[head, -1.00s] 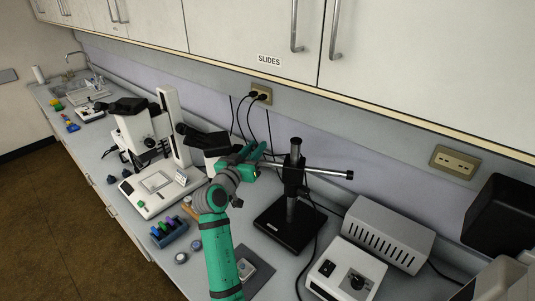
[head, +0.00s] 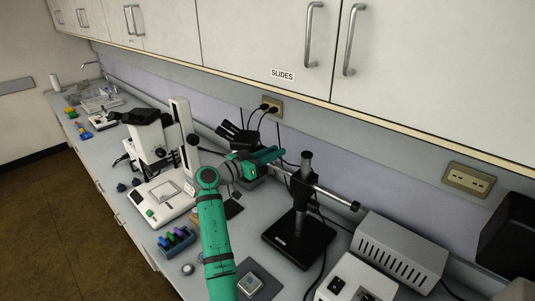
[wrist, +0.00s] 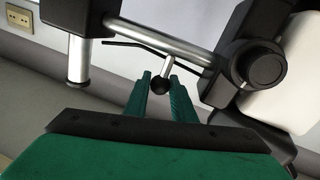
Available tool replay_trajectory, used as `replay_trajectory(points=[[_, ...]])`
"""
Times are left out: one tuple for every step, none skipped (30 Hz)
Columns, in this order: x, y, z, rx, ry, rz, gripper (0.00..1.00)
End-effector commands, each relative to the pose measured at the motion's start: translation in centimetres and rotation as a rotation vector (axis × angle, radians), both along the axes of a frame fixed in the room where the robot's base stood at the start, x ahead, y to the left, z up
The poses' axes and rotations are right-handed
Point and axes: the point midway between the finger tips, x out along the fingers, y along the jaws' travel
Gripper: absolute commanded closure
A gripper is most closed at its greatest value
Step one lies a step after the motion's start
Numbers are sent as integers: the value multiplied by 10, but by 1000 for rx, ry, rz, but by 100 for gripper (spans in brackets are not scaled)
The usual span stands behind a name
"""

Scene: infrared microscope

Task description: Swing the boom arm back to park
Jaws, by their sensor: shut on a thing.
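The boom arm is a chrome rod (head: 335,197) on a black post (head: 304,178) with a dark square base (head: 288,240). Its microscope head, with black eyepieces (head: 238,134), hangs at the rod's far left end near the wall. In the wrist view the rod (wrist: 160,42) crosses above my gripper (wrist: 159,78), and a short metal handle with a black ball knob (wrist: 158,86) sits between my green fingers. My gripper is shut on this handle. In the head view my gripper (head: 280,152) is near the rod's far part; the handle is not clear there.
A white microscope (head: 180,140) stands left of my arm. A blue rack (head: 177,241) of coloured pieces and a grey pad (head: 262,276) lie at the front. A vented grey box (head: 402,250) and a white control box (head: 350,281) stand to the right. Cables hang at the wall.

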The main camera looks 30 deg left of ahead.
Motion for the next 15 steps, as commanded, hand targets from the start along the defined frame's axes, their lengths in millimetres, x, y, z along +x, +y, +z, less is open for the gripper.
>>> replay_trajectory(points=[[0, -1, -3, 0, 5, -2, 100], [1, -1, -3, 0, 5, -2, 100], [1, -1, -3, 0, 5, -2, 100], [1, -1, -3, 0, 5, -3, 100], [1, -1, -3, 0, 6, -3, 100], [1, -1, -3, 0, 6, -3, 100], [1, -2, -3, 0, 6, -3, 100], [1, -2, -3, 0, 6, -3, 100], [1, -2, -3, 0, 6, -3, 100], [1, -2, -3, 0, 6, -3, 70], [1, -2, -3, 0, 6, -3, 70], [1, -2, -3, 0, 5, -3, 70], [1, -2, -3, 0, 5, -3, 70], [1, -2, -3, 0, 5, -3, 70], [1, -2, -2, -1, 4, -3, 70]])
